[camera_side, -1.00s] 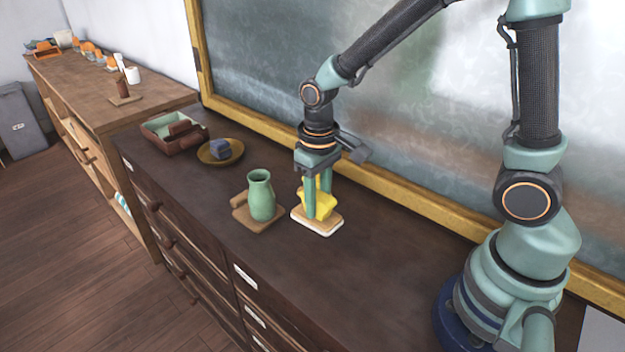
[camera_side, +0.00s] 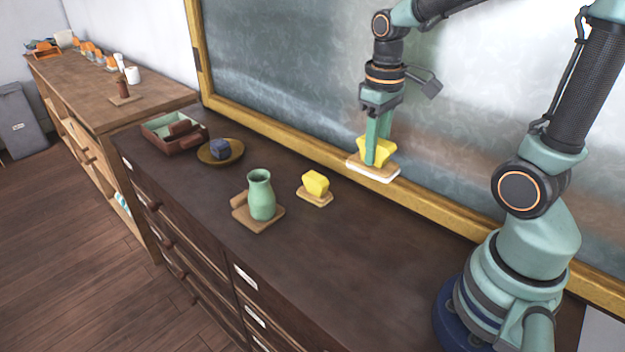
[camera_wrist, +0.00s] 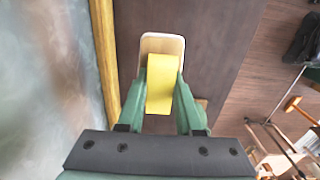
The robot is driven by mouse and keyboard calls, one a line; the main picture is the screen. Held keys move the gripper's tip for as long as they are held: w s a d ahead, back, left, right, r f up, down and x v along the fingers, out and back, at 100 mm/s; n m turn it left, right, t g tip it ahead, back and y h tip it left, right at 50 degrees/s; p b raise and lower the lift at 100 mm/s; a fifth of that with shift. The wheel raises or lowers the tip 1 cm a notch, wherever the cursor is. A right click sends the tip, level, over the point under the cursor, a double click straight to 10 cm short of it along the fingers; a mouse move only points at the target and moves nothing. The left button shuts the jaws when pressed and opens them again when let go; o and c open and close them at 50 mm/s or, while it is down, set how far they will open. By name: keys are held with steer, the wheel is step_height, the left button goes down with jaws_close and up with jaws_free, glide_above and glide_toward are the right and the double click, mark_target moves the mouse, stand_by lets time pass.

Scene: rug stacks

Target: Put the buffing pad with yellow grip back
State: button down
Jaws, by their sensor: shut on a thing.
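My gripper (camera_side: 377,150) is shut on the yellow grip of a buffing pad (camera_side: 373,170). The pad has a flat tan board with a white underside, held roughly level above the dresser near the board's gold frame. In the wrist view, the yellow grip (camera_wrist: 160,82) sits between the two green fingers and the pale pad (camera_wrist: 163,44) extends beyond it. A second, smaller yellow-gripped piece (camera_side: 316,184) stands on a wooden base on the dresser, left of and below the held pad in the side view.
A green vase (camera_side: 261,195) stands on a wooden board (camera_side: 244,218). The front right dresser top (camera_side: 350,270) is clear. A gold-framed board (camera_side: 440,207) stands behind.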

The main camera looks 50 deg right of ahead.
step_height(320, 180, down, 16)
steer(key=shift+f, duration=0.2)
stand_by(0.4)
steer(key=c, duration=0.6)
jaws_free()
steer(key=shift+f, duration=0.1)
step_height(320, 180, up, 13)
steer(key=shift+a+f, duration=0.1)
steer(key=shift+f, duration=0.05)
steer(key=a+r+t, duration=0.2)
steer(key=r, duration=0.1)
steer(key=a+r+t, duration=0.1)
steer(key=a+r, duration=0.1)
steer(key=r, duration=0.2)
steer(key=s+a+r+t, duration=0.1)
steer(key=r+t, duration=0.1)
steer(key=r, duration=0.1)
steer(key=shift+a+r+t, duration=0.2)
steer(key=shift+a+t, duration=0.1)
steer(key=shift+a, duration=0.1)
